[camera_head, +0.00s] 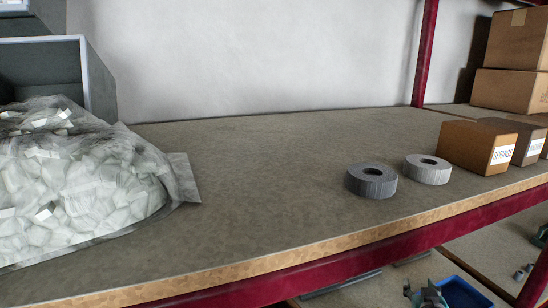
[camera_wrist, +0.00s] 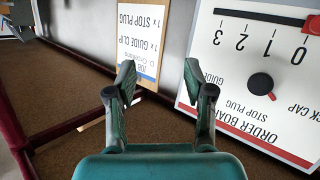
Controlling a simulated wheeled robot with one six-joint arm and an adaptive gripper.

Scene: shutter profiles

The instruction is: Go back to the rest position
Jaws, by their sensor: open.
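My gripper (camera_wrist: 158,88) shows in the wrist view, with its two teal fingers apart and nothing between them. Beyond the fingertips, a paper job card (camera_wrist: 143,38) on a brown backing hangs on the wall, its print upside down in this view. To its right is a white order board (camera_wrist: 225,75) with a black round knob (camera_wrist: 261,82), a red slider (camera_wrist: 312,25) and the figures 0 to 3. My gripper touches neither of them. My arm and gripper do not show in the head view.
In the head view, a shelf (camera_head: 270,200) carries a clear bag of white pieces (camera_head: 75,180) at left. Dark and light grey ridged rings (camera_head: 371,181) (camera_head: 427,169) stand near a box labelled SPRINGS (camera_head: 475,147). The shelf's middle is bare. A red upright (camera_head: 425,55) stands behind.

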